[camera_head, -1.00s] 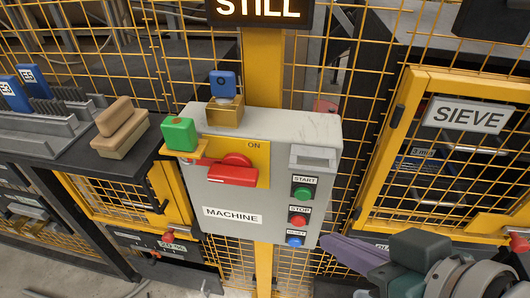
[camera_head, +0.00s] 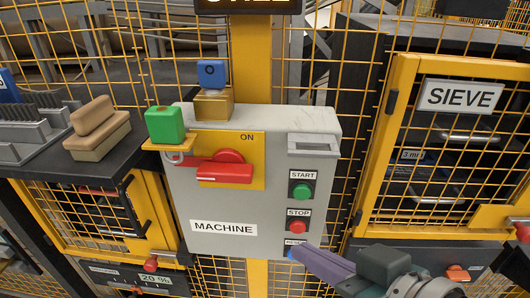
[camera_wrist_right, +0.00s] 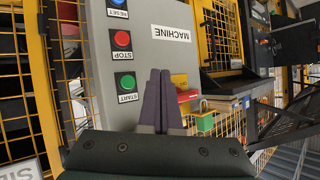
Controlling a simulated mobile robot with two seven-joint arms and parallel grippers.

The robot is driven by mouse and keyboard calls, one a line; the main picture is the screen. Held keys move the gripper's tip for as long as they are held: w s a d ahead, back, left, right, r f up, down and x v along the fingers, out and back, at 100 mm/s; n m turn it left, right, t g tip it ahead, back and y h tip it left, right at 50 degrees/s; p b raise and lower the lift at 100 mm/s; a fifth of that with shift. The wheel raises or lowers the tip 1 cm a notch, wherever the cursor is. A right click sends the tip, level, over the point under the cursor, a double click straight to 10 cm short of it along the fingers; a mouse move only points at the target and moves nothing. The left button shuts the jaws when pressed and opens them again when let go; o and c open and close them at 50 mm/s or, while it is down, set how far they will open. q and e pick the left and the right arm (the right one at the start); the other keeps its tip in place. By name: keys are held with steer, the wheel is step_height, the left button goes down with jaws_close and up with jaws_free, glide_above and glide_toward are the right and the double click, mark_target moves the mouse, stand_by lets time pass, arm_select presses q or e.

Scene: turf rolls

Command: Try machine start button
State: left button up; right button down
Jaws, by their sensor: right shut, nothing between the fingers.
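The grey machine box (camera_head: 222,240) hangs on a yellow post. On its right side are a green START button (camera_head: 301,191), a red STOP button (camera_head: 298,227) and a blue reset button (camera_head: 291,254), partly hidden by my gripper. The START button also shows in the right wrist view (camera_wrist_right: 127,82), where the picture is upside down. My right gripper (camera_head: 299,251) is shut and empty, its purple fingers pointing at the lower right corner of the box, below START. In the wrist view the closed fingers (camera_wrist_right: 163,80) lie beside the START button. Contact cannot be told. My left gripper is not in view.
A red switch handle (camera_head: 224,171) sits on a yellow ON plate. A yellow SIEVE door (camera_head: 403,80) is at the right; mesh fence surrounds the box.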

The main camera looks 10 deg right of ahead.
steer(key=b, duration=0.3)
glide_toward(294, 198)
step_height(294, 198, down, 3)
steer(key=w+a, duration=0.3)
steer(key=shift+w+d, duration=0.15)
steer(key=shift+w, duration=0.1)
stand_by(1.4)
steer(key=shift+w+d, duration=0.15)
steer(key=shift+w, duration=0.25)
steer(key=shift+w+d, duration=0.1)
steer(key=shift+w, duration=0.3)
stand_by(0.6)
steer(key=shift+s+a+p, duration=0.25)
steer(key=shift+s+p, duration=0.35)
steer(key=shift+s, duration=0.2)
